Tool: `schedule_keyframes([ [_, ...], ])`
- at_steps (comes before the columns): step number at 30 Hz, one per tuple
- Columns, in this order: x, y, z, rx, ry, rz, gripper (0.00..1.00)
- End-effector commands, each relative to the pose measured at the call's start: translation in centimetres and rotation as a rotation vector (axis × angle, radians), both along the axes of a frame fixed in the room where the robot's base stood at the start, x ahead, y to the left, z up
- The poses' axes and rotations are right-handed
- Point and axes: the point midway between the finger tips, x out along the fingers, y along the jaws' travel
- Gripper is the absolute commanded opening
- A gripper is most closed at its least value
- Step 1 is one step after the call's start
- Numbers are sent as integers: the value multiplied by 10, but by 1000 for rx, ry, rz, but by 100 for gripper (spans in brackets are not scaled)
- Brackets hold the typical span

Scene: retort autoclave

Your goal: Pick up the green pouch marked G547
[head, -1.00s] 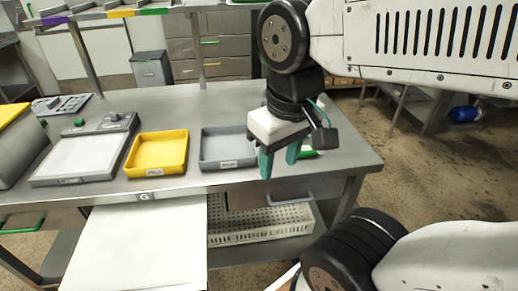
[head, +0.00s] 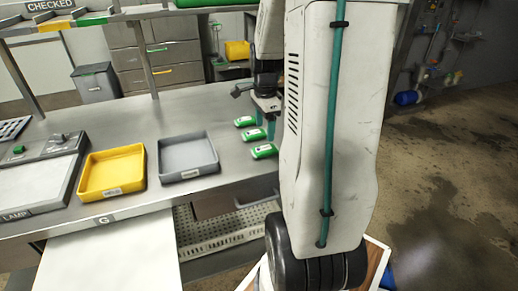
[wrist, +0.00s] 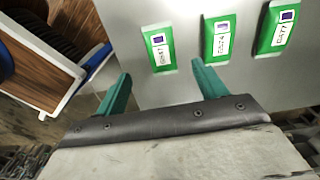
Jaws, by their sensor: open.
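Three green pouches with white labels lie in a row on the grey bench. In the wrist view they are the left pouch (wrist: 160,48), the middle pouch (wrist: 219,40) and the right pouch (wrist: 275,27). The left label seems to read G547, but the print is small and blurred. In the head view the pouches (head: 252,134) lie right of the grey tray. My gripper (wrist: 161,68) is open and empty, its teal fingers short of the left pouch in the wrist picture. In the head view my gripper (head: 268,130) is partly hidden behind my arm.
A yellow tray (head: 112,194) and a grey tray (head: 187,176) stand left of the pouches. A white perforated basket (head: 222,240) sits under the bench. In the wrist view a wooden-sided, white-edged box (wrist: 45,65) lies at left, beyond the bench edge.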

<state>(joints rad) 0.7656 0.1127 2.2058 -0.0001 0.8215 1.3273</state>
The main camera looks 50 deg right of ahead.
Motion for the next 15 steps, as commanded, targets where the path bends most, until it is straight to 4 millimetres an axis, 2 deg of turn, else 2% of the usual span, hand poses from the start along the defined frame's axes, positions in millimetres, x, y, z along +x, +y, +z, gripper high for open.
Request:
schedule_keyframes([
  [3, -1, -6, -13, 3, 3, -33, 71],
  [11, -1, -5, -43, 3, 4, -30, 71],
  [15, 0, -4, -65, 5, 4, -29, 71],
])
